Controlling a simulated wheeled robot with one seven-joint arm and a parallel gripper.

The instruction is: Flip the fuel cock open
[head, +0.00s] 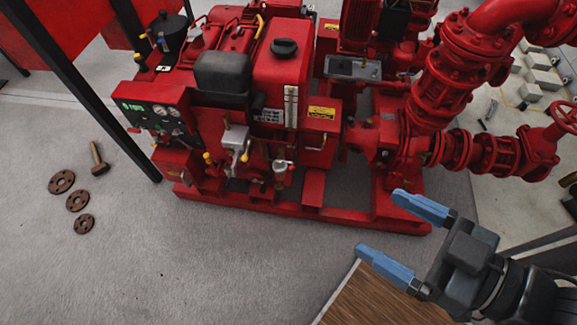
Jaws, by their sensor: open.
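The red fire pumpset (330,207) stands on the floor across the middle of the head view. On its front side are several small fittings: a grey bracket with red and yellow knobs (235,140) and a small grey, red-topped fitting (280,170) to its right. I cannot tell for sure which small part is the fuel cock, or how its lever is turned. My gripper (380,222) is at the lower right, with two blue fingers spread apart and nothing between them. It points left toward the pumpset's front and appears clear of it.
A gauge panel (160,115) is at the engine's left end. Large red pipes and a valve wheel (563,114) stand at the right. The front floor (240,260) is free.

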